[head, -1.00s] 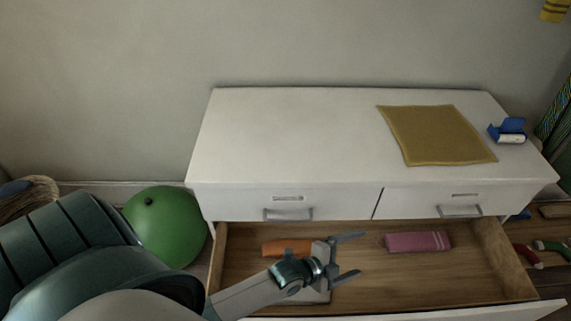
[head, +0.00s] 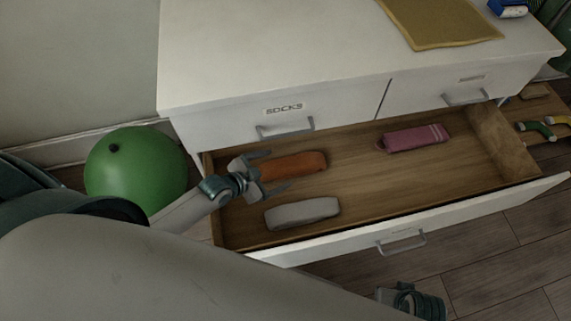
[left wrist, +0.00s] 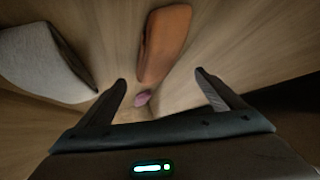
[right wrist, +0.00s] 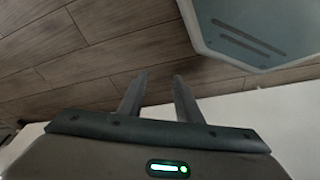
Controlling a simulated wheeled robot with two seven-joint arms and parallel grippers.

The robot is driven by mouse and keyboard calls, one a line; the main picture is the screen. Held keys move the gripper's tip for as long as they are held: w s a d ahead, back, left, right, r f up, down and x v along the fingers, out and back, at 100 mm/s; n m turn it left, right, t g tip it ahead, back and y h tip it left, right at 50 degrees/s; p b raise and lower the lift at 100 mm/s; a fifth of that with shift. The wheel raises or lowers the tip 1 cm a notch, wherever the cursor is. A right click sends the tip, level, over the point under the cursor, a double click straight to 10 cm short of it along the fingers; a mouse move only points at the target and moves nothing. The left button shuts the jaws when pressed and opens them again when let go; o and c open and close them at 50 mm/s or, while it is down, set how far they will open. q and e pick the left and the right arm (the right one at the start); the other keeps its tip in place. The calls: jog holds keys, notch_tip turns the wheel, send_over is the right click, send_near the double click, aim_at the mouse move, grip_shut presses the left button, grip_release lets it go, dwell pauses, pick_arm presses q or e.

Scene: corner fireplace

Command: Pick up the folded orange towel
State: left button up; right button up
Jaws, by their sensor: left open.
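The folded orange towel (head: 293,166) lies in the left part of the open drawer. My left gripper (head: 276,172) is open at the towel's left end, its two fingers on either side of that end in the head view. In the left wrist view, the towel (left wrist: 165,42) is ahead of the spread fingers (left wrist: 161,80); I cannot tell whether they touch it. My right gripper shows in the right wrist view (right wrist: 160,78) with a narrow gap between its fingers and nothing held. Part of it also shows at the bottom of the head view.
A grey folded towel (head: 302,213) and a pink one (head: 414,138) lie in the same drawer (head: 365,185). The dresser top (head: 280,60) overhangs behind, with a mustard cloth (head: 440,22). A green ball (head: 135,170) is left of the dresser.

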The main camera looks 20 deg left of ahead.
aim_at(291, 167)
pick_arm(q)
jog(key=shift+d, duration=0.1)
jog(key=shift+x, duration=0.95)
jog(key=shift+w+f, duration=0.1)
jog(key=shift+w, duration=0.05)
pick_arm(e)
jog(key=shift+r, duration=0.55)
pick_arm(q)
jog(key=shift+d, duration=0.1)
